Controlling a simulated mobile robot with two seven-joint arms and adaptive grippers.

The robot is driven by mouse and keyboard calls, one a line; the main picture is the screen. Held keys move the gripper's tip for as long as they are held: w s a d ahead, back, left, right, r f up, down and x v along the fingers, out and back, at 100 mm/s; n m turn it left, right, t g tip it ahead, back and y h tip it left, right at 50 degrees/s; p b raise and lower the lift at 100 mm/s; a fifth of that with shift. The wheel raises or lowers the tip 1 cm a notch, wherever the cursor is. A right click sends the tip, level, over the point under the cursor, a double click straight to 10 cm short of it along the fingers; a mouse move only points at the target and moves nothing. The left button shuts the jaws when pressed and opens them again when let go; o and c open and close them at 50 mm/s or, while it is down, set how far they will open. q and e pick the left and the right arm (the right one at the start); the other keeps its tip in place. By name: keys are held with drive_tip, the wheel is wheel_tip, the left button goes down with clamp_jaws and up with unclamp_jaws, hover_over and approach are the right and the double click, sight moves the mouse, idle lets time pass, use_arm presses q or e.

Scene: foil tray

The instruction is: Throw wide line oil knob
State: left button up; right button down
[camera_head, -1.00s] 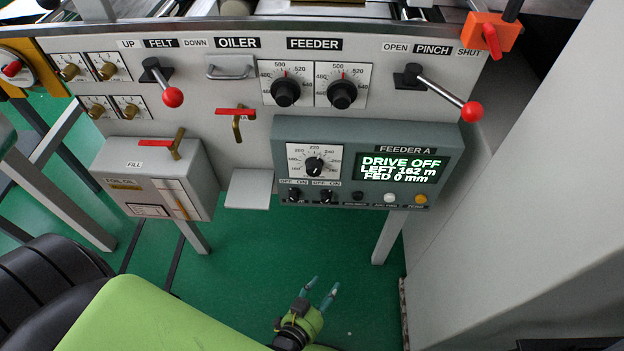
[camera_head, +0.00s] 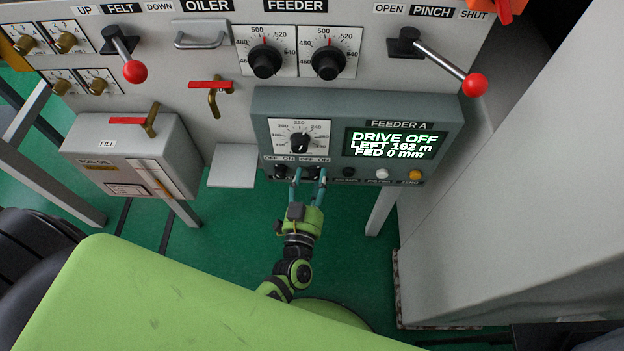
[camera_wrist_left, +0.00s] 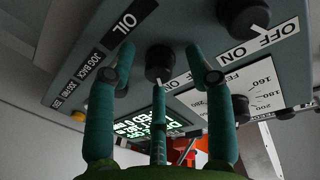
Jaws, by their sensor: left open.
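The oil knob (camera_head: 311,172) is a small black knob, the right one of two under OFF/ON marks on the lower edge of the grey FEEDER A box (camera_head: 258,120). In the left wrist view the oil knob (camera_wrist_left: 160,62) is beside the OIL label; its setting is hard to read. My left gripper (camera_head: 309,173) has teal fingers. It is open, with fingertips on either side of the oil knob and another finger in front; I cannot tell whether they touch it. In the left wrist view the gripper (camera_wrist_left: 163,62) frames the knob. My right gripper is out of view.
The other OFF/ON knob (camera_head: 281,172) is close on the left, and the black jog button (camera_head: 348,173) is on the right. A dial (camera_head: 299,142) and the DRIVE OFF display (camera_head: 394,145) are above. Open green floor (camera_head: 240,220) lies below the box.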

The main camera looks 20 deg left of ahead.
use_arm(q)
clamp_jaws()
drive_tip(key=n+b, duration=0.1)
drive_tip(key=n, duration=0.3)
drive_tip(key=n+y+b, duration=0.1)
drive_tip(key=n, duration=0.3)
drive_tip(key=n+t+b, duration=0.1)
drive_tip(key=n, duration=0.3)
drive_tip(key=shift+d+f+n+b, duration=0.2)
drive_tip(key=shift+f+n+b, duration=0.1)
drive_tip(key=shift+n+b, duration=0.1)
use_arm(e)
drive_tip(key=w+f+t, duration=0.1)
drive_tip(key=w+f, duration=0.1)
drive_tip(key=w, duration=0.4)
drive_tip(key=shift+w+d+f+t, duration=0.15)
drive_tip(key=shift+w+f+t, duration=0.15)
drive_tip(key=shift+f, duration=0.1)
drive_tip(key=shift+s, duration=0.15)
